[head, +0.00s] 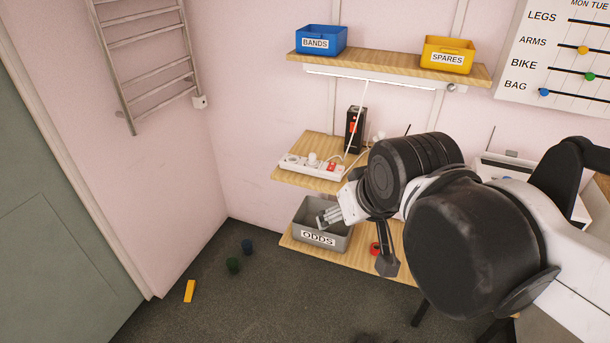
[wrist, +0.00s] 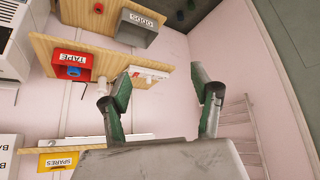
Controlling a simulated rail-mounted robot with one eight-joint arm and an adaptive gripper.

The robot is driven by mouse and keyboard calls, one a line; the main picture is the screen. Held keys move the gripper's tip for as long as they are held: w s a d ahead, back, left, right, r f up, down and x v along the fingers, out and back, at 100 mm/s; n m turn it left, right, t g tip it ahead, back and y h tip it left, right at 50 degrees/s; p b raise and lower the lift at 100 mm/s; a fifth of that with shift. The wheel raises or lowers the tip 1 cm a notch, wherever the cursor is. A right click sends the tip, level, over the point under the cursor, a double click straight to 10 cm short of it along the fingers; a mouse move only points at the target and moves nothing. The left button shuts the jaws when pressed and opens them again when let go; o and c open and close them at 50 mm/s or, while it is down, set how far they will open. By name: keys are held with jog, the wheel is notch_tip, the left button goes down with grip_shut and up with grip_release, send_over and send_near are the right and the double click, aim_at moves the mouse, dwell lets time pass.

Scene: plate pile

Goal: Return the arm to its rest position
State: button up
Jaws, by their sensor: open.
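My arm reaches in from the right of the head view, its large black joints hiding part of the shelves. My gripper (head: 328,216) shows small, in front of the grey ODDS bin (head: 303,222) in the picture. In the wrist view its two green-and-dark fingers (wrist: 166,92) are spread wide apart with nothing between them. Behind them is the pink wall, and the shelves are at a distance from the fingertips.
Shelves hold the blue BANDS bin (head: 321,40), yellow SPARES bin (head: 447,55) and a white power strip (head: 311,165). A red TAPE bin (wrist: 72,66) shows in the wrist view. A towel rail (head: 148,42) hangs left. A yellow wedge (head: 190,291) lies on the mostly clear floor.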

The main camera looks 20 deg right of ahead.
jog(key=shift+s+a+f, duration=0.4)
jog(key=shift+s+f, duration=0.2)
jog(key=shift+s, duration=0.15)
